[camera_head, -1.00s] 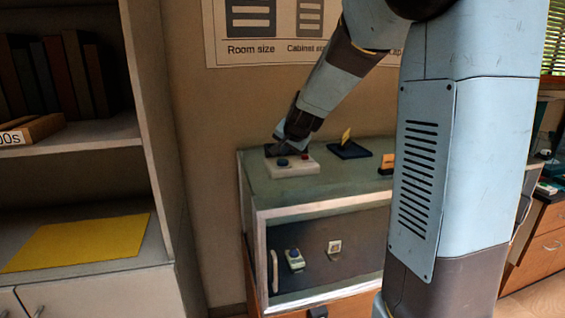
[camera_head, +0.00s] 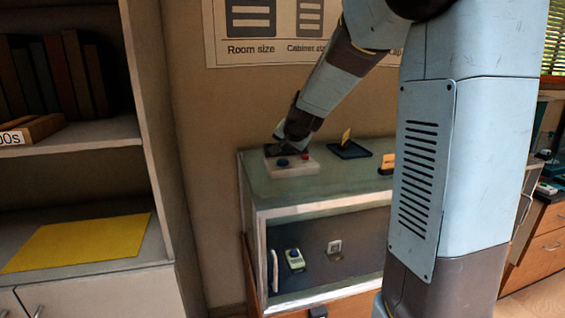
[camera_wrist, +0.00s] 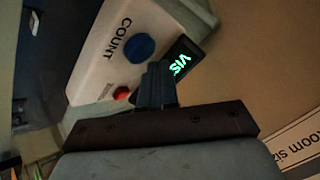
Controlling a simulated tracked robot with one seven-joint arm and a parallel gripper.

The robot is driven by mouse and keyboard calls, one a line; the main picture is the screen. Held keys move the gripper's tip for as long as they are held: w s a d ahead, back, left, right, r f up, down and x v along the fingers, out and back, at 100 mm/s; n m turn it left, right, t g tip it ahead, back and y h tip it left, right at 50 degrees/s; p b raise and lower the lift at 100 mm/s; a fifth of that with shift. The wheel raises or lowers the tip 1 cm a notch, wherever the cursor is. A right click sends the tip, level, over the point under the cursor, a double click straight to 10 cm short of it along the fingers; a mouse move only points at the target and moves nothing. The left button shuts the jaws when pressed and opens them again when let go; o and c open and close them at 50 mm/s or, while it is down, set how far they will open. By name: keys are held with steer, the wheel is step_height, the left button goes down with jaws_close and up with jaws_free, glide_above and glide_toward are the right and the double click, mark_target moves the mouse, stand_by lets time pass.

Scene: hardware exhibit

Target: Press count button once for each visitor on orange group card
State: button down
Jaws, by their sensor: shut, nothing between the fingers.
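A pale counter box (camera_head: 290,167) stands on the glass-fronted cabinet top. It has a blue button (camera_head: 283,162) and a small red button (camera_head: 305,155). In the wrist view the blue button (camera_wrist: 139,48) sits beside the word COUNT, and the red button (camera_wrist: 121,92) is near the box edge. An orange card (camera_head: 346,136) stands in a dark tray (camera_head: 349,150) to the right.
The cabinet (camera_head: 262,205) holds a small device (camera_head: 294,259) and another small item (camera_head: 335,247) behind its front. Another orange piece (camera_head: 386,162) lies near its right edge, partly hidden by my arm. A bookshelf (camera_head: 150,120) stands at left with a yellow sheet (camera_head: 80,242).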

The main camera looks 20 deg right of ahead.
mark_target(284, 161)
steer(key=shift+f, duration=0.2)
steer(key=shift+f, duration=0.2)
steer(key=shift+f, duration=0.45)
stand_by(1.1)
steer(key=shift+r, duration=0.9)
steer(key=shift+r, duration=2.5)
